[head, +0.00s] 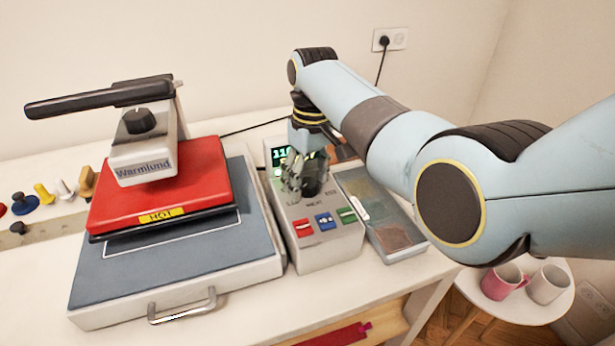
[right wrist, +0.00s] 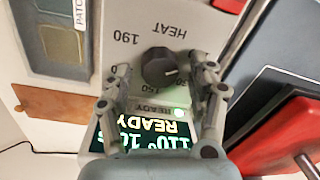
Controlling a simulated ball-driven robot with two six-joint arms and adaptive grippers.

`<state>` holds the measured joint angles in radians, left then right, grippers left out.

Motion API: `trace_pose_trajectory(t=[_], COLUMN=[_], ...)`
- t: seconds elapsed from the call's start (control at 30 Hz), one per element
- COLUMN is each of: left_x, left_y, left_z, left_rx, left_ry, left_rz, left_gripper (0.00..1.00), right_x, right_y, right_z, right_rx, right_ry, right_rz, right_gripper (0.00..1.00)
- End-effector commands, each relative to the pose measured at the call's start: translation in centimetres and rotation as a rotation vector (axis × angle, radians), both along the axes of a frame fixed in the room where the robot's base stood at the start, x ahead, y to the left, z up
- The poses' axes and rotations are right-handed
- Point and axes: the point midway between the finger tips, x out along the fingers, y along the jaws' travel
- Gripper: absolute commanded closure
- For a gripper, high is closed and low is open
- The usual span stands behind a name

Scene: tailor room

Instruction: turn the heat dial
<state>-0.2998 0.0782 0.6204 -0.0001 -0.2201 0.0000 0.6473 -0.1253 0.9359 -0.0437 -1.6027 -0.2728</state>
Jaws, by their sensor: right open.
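The heat dial (right wrist: 162,67) is a black round knob on the light grey control box (head: 325,249). In the right wrist view it has HEAT and 190 printed near it, upside down. My right gripper (right wrist: 163,74) is open, with one finger on each side of the dial; I cannot tell whether they touch it. In the head view the right gripper (head: 305,178) points down over the box and mostly hides the dial. The green display (right wrist: 145,140) reads 110° and READY, partly covered by the gripper. My left gripper is not in view.
A red heat press (head: 205,178) marked HOT, with a black lever (head: 85,101) and its own black knob (head: 139,121), stands left of the box. A flat grey case (head: 375,215) lies close on the right. Small coloured pieces lie at the far left.

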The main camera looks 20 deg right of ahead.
Motion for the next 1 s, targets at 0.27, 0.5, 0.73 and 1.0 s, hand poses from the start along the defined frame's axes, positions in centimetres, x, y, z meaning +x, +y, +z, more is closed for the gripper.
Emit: trace_pose_trajectory(t=[0.27,0.5,0.73,1.0], left_x=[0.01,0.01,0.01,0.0], left_y=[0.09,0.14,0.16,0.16], left_z=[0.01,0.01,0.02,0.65], left_rx=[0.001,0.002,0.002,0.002], left_ry=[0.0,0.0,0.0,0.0], left_rz=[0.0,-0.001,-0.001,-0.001], left_gripper=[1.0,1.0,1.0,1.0], right_x=[0.03,0.02,0.02,0.01], right_y=[0.0,-0.01,-0.01,-0.03], right_z=[-0.08,-0.06,-0.05,0.07], right_rx=[0.0,0.0,0.0,0.0], right_ry=[-0.001,-0.001,-0.001,0.0], right_rz=[0.0,0.0,-0.001,-0.049], right_gripper=[0.44,0.75,0.96,0.96])
